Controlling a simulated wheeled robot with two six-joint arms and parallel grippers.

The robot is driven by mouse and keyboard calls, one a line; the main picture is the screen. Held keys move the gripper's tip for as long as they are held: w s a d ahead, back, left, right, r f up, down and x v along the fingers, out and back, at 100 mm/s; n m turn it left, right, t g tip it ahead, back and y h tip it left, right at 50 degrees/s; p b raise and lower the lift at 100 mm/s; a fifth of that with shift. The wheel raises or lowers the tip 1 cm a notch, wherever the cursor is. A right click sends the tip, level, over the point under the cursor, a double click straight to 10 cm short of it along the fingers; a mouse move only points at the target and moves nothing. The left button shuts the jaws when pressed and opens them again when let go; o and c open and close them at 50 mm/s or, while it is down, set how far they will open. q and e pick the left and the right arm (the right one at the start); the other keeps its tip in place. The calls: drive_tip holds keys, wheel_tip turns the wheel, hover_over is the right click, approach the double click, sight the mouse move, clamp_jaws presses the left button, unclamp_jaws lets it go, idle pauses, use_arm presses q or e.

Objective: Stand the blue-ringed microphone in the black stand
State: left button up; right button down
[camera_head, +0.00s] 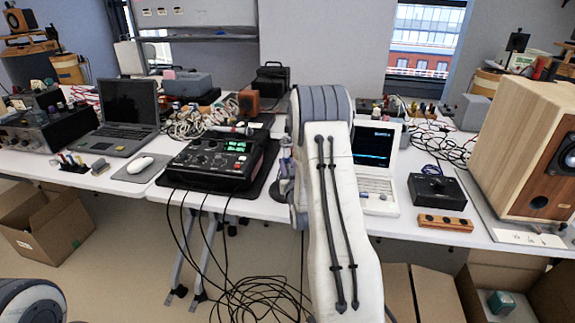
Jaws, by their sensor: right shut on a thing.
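My right arm reaches up through the middle of the head view and hides much behind it. My left gripper is out of view.
The black device (214,160) stands left of my right arm, with cables hanging to the floor. A laptop (125,112) and mouse (140,164) are farther left. Right are a white instrument (376,190), a black box (437,188), a wooden block (444,222) and a large speaker (510,140).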

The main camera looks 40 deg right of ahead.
drive_tip(key=shift+f+b, duration=0.4)
drive_tip(key=shift+f, duration=0.05)
idle(0.4)
drive_tip(key=c, duration=0.6)
unclamp_jaws()
drive_tip(key=shift+c, duration=0.2)
drive_tip(key=v, duration=1)
drive_tip(key=shift+s, duration=0.2)
